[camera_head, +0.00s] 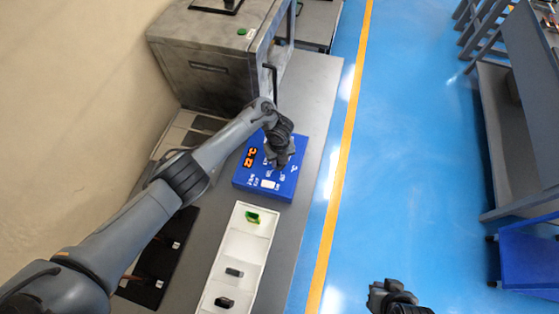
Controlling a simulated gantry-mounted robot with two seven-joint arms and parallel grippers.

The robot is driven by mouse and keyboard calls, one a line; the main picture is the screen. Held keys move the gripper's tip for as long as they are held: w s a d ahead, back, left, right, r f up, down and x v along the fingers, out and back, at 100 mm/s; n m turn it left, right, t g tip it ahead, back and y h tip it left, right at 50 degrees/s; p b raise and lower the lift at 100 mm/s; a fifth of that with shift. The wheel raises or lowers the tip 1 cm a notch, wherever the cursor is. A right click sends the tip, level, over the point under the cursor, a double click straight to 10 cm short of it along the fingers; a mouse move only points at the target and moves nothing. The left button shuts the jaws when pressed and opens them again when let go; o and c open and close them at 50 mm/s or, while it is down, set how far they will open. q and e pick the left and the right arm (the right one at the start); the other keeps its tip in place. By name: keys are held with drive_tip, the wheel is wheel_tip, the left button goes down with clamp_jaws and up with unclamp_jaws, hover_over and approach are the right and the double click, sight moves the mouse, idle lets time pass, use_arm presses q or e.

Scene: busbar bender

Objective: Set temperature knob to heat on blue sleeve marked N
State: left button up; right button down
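A blue control box (266,183) with an orange lit display (250,157) and white markings lies on the grey bench. My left gripper (281,156) is over the right part of its top face. The gripper hides part of that face, and I cannot make out the temperature knob or whether the fingers touch it. A white tray (239,251) holds a green piece (253,217) and dark pieces (225,303). I cannot read an N on any sleeve. My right gripper (378,296) is over the blue floor at the bottom, away from the bench; its fingers are unclear.
A large grey machine (208,65) stands at the back of the bench. A black mat (160,262) lies left of the tray. A yellow line (340,165) runs along the floor. A grey rack (495,150) and blue cart (528,258) stand right.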

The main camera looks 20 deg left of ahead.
use_arm(q)
drive_tip(key=shift+m, duration=0.4)
drive_tip(key=o, duration=1)
wheel_tip(320, 180, up, 6)
drive_tip(key=shift+f+p, duration=0.25)
drive_tip(key=shift+p, duration=0.1)
drive_tip(key=shift+r+p, duration=2.55)
drive_tip(key=shift+r, duration=0.15)
